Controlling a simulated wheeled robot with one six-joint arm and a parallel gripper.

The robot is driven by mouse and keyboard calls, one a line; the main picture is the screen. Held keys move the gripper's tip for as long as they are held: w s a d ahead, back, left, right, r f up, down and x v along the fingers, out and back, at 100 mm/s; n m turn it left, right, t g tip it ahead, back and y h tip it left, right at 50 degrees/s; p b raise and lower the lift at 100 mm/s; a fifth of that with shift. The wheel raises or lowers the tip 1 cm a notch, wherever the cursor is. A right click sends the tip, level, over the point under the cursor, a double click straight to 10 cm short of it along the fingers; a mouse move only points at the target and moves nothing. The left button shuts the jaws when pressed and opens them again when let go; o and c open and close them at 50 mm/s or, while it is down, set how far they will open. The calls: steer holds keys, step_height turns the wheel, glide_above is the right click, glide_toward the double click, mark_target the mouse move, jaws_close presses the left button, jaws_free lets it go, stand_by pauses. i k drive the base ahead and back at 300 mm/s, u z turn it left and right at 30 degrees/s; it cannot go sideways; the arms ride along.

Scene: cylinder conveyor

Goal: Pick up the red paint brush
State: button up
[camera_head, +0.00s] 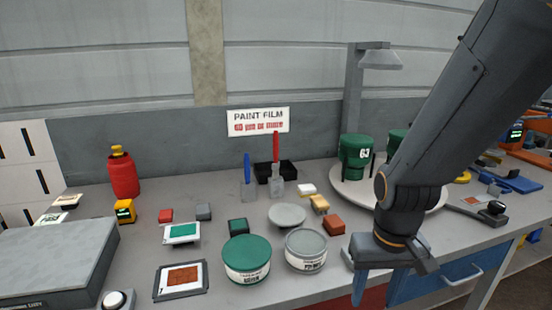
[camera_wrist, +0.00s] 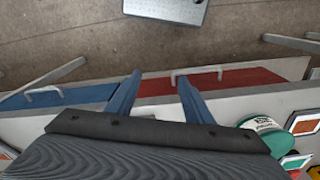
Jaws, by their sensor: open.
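The red paint brush (camera_head: 276,150) stands upright at the back of the table, its red handle up and its grey lower part in front of a black tray. A blue-handled brush (camera_head: 247,172) stands to its left. My gripper (camera_head: 374,285) is at the table's front edge, to the right of and nearer than the red brush, well apart from it. In the wrist view my gripper (camera_wrist: 157,92) shows two spread blue fingers with nothing between them. They point over the front edge toward the floor. The red brush is not in the wrist view.
A green-lidded can (camera_head: 246,255) and a grey can (camera_head: 306,250) stand at the front middle. Small blocks and a grey disc (camera_head: 287,215) lie behind them. A round turntable (camera_head: 437,204) with green containers (camera_head: 355,155) is at right. A lamp (camera_head: 380,60) rises behind it.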

mark_target(275, 167)
steer(key=z, duration=0.65)
steer(key=i, duration=0.7)
steer(key=z, duration=0.25)
